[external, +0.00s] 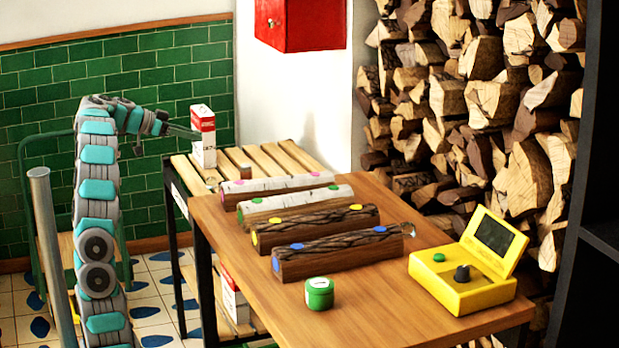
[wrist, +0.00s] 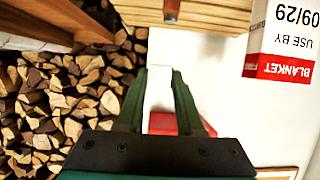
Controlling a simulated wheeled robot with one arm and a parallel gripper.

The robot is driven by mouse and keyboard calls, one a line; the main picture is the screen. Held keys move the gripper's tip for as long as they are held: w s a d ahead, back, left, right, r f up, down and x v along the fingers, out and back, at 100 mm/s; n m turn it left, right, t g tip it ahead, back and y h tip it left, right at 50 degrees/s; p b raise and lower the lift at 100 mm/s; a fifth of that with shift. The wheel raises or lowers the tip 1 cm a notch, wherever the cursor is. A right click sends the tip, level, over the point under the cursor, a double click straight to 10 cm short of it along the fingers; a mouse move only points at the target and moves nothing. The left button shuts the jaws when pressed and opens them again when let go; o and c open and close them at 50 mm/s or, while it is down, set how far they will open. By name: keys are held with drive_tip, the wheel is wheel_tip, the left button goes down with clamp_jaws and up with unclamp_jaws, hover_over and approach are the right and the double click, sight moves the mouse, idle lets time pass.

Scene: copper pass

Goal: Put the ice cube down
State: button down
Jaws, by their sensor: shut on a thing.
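My gripper (external: 193,134) is stretched out over the far left end of the slatted rack, close to a white and red carton. In the wrist view my gripper (wrist: 160,72) has its two dark green fingers closed on a pale white block, which looks like the ice cube (wrist: 158,90). The ice cube is held in the air. I cannot make it out in the external view, where it blends with or is hidden by the carton.
The carton (external: 204,148) stands on the slatted rack (external: 262,160); it also shows in the wrist view (wrist: 284,40). Several logs (external: 310,215), a green tin (external: 319,294) and a yellow device (external: 462,290) occupy the table (external: 370,312). Its front is partly clear. A red cabinet (external: 310,25) hangs behind.

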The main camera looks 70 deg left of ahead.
wheel_tip(320, 180, down, 10)
drive_tip(key=shift+f, duration=0.2)
drive_tip(key=shift+w+a+f, duration=0.15)
drive_tip(key=shift+w+a, duration=0.05)
drive_tip(key=shift+w, duration=0.05)
hover_over(223, 176)
drive_tip(key=shift+f, duration=0.75)
drive_tip(key=shift+w+a+f, duration=0.15)
drive_tip(key=shift+f, duration=1.6)
drive_tip(key=c, duration=0.5)
unclamp_jaws()
drive_tip(key=shift+f, duration=0.1)
drive_tip(key=shift+c, duration=0.2)
